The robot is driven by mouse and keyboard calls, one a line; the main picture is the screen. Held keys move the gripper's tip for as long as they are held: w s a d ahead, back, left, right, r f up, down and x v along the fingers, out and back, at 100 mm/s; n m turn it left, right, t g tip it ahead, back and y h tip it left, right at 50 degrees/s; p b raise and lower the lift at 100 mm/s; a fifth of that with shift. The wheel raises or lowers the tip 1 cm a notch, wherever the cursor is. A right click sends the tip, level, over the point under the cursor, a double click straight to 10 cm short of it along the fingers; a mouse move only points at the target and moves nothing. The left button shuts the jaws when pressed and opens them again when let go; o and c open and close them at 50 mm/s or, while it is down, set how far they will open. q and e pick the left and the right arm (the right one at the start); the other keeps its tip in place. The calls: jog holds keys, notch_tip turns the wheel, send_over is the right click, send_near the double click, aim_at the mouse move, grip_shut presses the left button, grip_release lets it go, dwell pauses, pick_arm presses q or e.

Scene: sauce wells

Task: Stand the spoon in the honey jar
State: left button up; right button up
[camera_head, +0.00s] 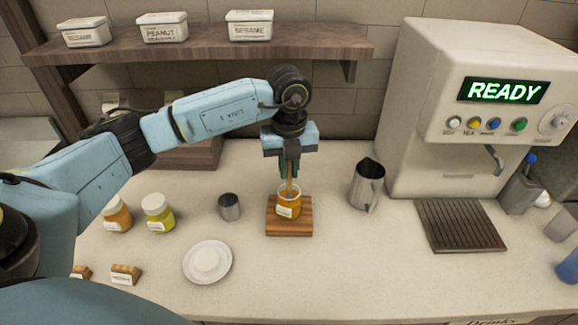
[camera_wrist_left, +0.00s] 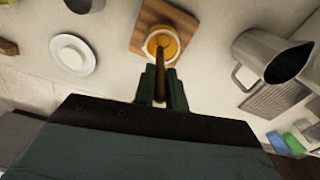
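The honey jar (camera_head: 290,205) is a small amber jar with a pale label, standing upright on a square wooden board (camera_head: 275,230). It also shows in the left wrist view (camera_wrist_left: 151,45), with its open mouth and orange contents. My left gripper (camera_head: 289,172) is right above the jar, pointing down. Its dark green fingers are shut on the brown handle of the spoon (camera_head: 290,187). In the left wrist view the spoon (camera_wrist_left: 160,72) runs from between the fingers (camera_wrist_left: 161,90) into the jar's mouth. Its lower end is hidden in the jar. My right gripper is out of view.
A metal cup (camera_head: 229,207) and a white saucer (camera_head: 190,265) stand left of the board. Orange (camera_head: 117,214) and yellow (camera_head: 158,213) jars stand farther left. A steel pitcher (camera_head: 367,186) and the coffee machine (camera_head: 440,130) stand right. The counter front of the board is clear.

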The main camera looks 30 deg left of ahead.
pick_arm(q)
jog(key=o, duration=0.5)
jog(key=shift+c, duration=0.2)
notch_tip(320, 180, up, 13)
jog(key=shift+r+b, duration=0.2)
jog(key=shift+b, duration=0.2)
dwell(0.7)
